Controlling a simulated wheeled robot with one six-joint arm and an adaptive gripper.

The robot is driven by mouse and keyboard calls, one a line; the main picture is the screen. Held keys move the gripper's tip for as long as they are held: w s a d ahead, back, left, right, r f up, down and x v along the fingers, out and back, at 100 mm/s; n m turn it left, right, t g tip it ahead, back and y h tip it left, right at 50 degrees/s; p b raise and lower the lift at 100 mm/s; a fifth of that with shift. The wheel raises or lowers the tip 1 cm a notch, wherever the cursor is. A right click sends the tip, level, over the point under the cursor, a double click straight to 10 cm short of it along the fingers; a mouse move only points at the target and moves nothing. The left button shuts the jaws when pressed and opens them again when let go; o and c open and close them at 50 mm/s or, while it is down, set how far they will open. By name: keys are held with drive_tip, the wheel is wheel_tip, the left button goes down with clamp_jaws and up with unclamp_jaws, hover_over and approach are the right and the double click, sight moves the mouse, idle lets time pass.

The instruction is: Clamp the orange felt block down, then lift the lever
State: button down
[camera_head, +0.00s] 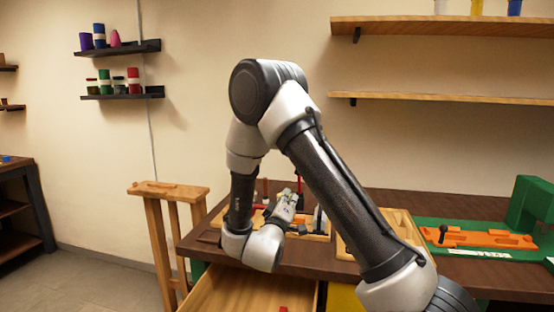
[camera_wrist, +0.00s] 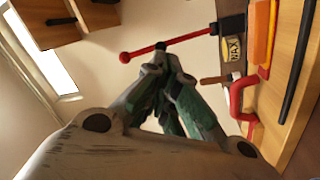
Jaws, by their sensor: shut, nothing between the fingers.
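My gripper (camera_head: 285,207) is shut and empty above the left part of the brown workbench. In the wrist view its fingertips (camera_wrist: 161,64) meet just below a red bar with a ball end (camera_wrist: 168,46), which may be the lever; I cannot tell whether they touch. The bar runs to a dark metal body with an oval label (camera_wrist: 232,48). A red clamp-like frame (camera_wrist: 241,102) is near it. A long orange piece (camera_wrist: 261,32) lies beside the body; I cannot tell whether it is the felt block. My arm hides part of the bench in the head view.
An orange fixture (camera_head: 484,238) with a black knob lies on a green base at the right. A wooden stool (camera_head: 168,190) stands left of the bench. An open wooden drawer (camera_head: 245,292) sticks out in front. Shelves (camera_head: 450,97) hang on the wall.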

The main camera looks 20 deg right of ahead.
wheel_tip(320, 180, up, 5)
drive_tip(key=a+n+t, duration=0.2)
drive_tip(key=n+t, duration=0.1)
drive_tip(key=n, duration=0.4)
drive_tip(key=x, duration=1.4)
drive_tip(key=shift+n, duration=0.3)
drive_tip(key=shift+d, duration=0.2)
drive_tip(key=shift+g+y, duration=0.5)
drive_tip(key=shift+g, duration=0.1)
drive_tip(key=x, duration=0.2)
drive_tip(key=r+x, duration=0.1)
drive_tip(key=x, duration=0.2)
drive_tip(key=shift+r, duration=0.1)
